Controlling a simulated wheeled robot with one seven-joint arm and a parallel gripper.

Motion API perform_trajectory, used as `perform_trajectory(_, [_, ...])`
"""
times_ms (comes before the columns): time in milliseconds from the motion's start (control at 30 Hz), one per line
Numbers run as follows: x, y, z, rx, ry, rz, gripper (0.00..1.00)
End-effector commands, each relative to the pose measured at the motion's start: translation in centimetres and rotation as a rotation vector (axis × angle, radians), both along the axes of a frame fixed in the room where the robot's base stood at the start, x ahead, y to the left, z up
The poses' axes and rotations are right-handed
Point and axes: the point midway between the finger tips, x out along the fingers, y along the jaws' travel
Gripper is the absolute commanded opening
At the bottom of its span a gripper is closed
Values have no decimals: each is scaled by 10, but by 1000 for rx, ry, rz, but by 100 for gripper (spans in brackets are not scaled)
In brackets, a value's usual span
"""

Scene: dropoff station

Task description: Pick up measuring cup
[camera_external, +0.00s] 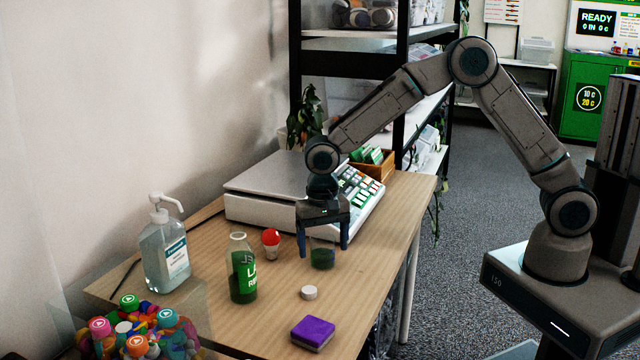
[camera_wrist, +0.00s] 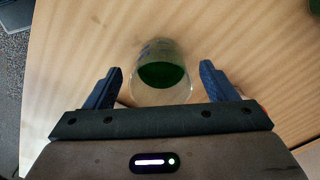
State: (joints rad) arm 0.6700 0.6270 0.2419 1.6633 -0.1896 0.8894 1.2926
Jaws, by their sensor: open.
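The measuring cup (camera_external: 322,252) is a clear vessel with dark green contents, standing upright on the wooden table. It also shows in the wrist view (camera_wrist: 162,72), seen from above, just ahead of the space between the fingers. My gripper (camera_external: 323,254) points down over the cup with its two blue fingers apart, one on each side of it in the external view. In the wrist view my gripper (camera_wrist: 158,84) is open and nothing is held. I cannot tell whether a finger touches the cup.
On the table (camera_external: 390,225) stand a green-labelled bottle (camera_external: 243,270), a red-topped bulb (camera_external: 270,243), a white cap (camera_external: 309,293), a purple sponge (camera_external: 312,333), a pump bottle (camera_external: 165,250) and a cash register (camera_external: 265,190). A clear container of colourful pieces (camera_external: 170,335) is at the front left.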

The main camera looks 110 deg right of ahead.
Motion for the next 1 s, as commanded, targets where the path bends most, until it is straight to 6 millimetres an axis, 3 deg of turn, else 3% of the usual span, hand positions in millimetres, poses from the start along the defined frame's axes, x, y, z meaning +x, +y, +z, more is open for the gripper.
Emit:
perform_trajectory(133, [0, 0, -15, 1, 0, 1, 78])
perform_trajectory(367, [0, 0, -17, -1, -1, 1, 78])
perform_trajectory(400, [0, 0, -17, -1, -1, 1, 76])
perform_trajectory(567, [0, 0, -17, -1, -1, 1, 31])
perform_trajectory(600, [0, 0, -17, -1, -1, 1, 29])
perform_trajectory(1000, [1, 0, -15, -1, -2, 1, 29])
